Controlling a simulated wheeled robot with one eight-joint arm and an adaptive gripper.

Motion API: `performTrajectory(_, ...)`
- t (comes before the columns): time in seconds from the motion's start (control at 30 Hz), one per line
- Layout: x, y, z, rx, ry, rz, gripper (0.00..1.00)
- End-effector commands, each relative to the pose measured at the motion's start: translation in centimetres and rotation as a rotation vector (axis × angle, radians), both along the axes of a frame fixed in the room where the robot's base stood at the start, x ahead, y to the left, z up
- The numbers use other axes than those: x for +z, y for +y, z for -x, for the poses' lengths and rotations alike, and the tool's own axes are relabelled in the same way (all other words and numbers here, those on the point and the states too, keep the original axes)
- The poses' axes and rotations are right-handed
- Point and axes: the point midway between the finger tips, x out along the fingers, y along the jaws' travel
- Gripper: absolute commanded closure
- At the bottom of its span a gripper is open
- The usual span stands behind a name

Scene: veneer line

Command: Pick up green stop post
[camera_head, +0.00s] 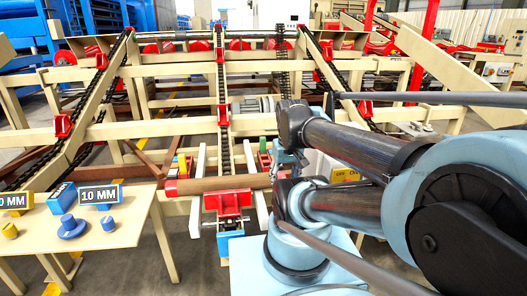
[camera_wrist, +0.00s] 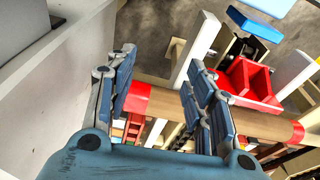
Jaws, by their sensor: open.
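A small green upright piece (camera_head: 265,160), likely the green stop post, stands at the conveyor frame just behind the brown log, close to my gripper. Its lower part is hidden. My gripper (camera_head: 287,163) is beside it on the right, partly covered by my own arm. In the wrist view my gripper (camera_wrist: 160,88) has its blue-grey fingers spread apart, with nothing held between them. The log (camera_wrist: 170,105) with red ends passes beyond the fingers. I cannot clearly make out the green post in the wrist view.
A side table (camera_head: 130,222) with 10 MM signs and blue and yellow knobs stands left. Beige frames with chains fill the back. A pale wall (camera_wrist: 45,90) is close on the wrist view's left.

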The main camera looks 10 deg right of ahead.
Motion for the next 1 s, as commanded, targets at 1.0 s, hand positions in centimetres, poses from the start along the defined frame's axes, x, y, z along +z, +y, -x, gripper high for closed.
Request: performTrajectory(1.0,12.0,0.1,-25.4,0.910,0.110,0.124,0.52)
